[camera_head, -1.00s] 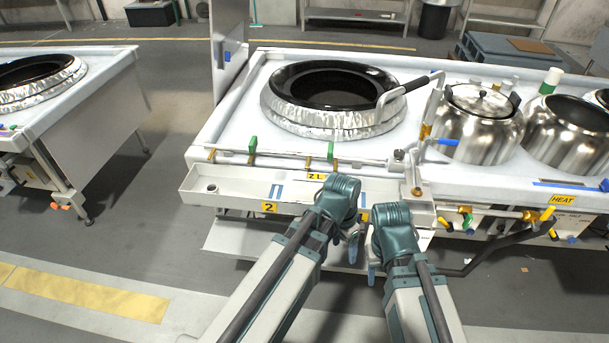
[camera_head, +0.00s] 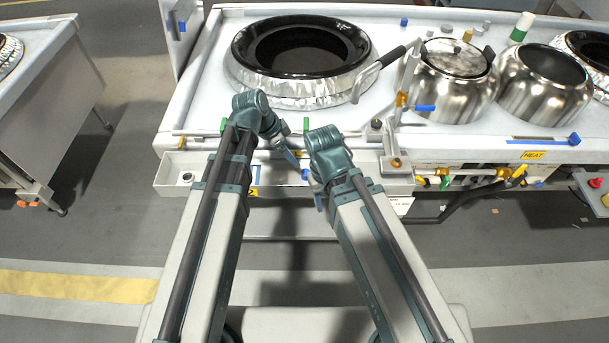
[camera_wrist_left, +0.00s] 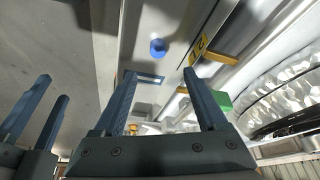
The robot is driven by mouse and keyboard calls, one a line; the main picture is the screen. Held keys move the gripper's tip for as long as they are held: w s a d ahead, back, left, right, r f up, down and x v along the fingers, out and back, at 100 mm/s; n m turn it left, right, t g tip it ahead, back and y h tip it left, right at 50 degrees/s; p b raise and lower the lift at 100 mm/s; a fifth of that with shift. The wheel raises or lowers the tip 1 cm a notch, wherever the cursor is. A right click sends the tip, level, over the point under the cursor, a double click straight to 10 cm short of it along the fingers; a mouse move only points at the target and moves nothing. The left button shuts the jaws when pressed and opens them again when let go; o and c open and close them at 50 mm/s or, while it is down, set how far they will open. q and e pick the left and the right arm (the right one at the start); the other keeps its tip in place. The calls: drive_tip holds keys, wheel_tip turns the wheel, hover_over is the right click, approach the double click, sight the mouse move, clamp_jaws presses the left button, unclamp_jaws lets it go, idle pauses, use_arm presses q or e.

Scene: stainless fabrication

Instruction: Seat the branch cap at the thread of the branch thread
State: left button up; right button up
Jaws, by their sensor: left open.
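A round blue piece (camera_wrist_left: 158,47), which may be the branch cap, lies on the pale front ledge in the left wrist view, beyond my left gripper's fingertips. My left gripper (camera_wrist_left: 160,75) is open with nothing between its fingers. In the head view my left gripper (camera_head: 290,152) hangs over the front ledge (camera_head: 210,168), partly hidden by its wrist. My right gripper (camera_head: 318,195) is beside it at the ledge's front edge. In the left wrist view the right gripper (camera_wrist_left: 55,88) shows two parted, empty fingers. I cannot pick out the branch thread for certain; brass fittings (camera_head: 500,173) sit at the right front.
A wok range (camera_head: 210,90) fills the view ahead, with a black wok ring (camera_head: 300,50) and steel pots (camera_head: 455,85). A swing spout (camera_head: 380,70) stands right of the wok. Floor to the left is free.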

use_arm(q)
drive_tip(key=b, duration=0.5)
hover_over(305, 172)
drive_tip(key=a, duration=0.3)
drive_tip(key=f, duration=0.5)
drive_tip(key=shift+s+d+f, duration=0.2)
drive_tip(key=shift+s+f, duration=0.1)
drive_tip(key=shift+d+f, duration=0.25)
drive_tip(key=shift+f, duration=0.05)
drive_tip(key=b+x, duration=0.5)
drive_tip(key=shift+s+f, duration=0.15)
clamp_jaws()
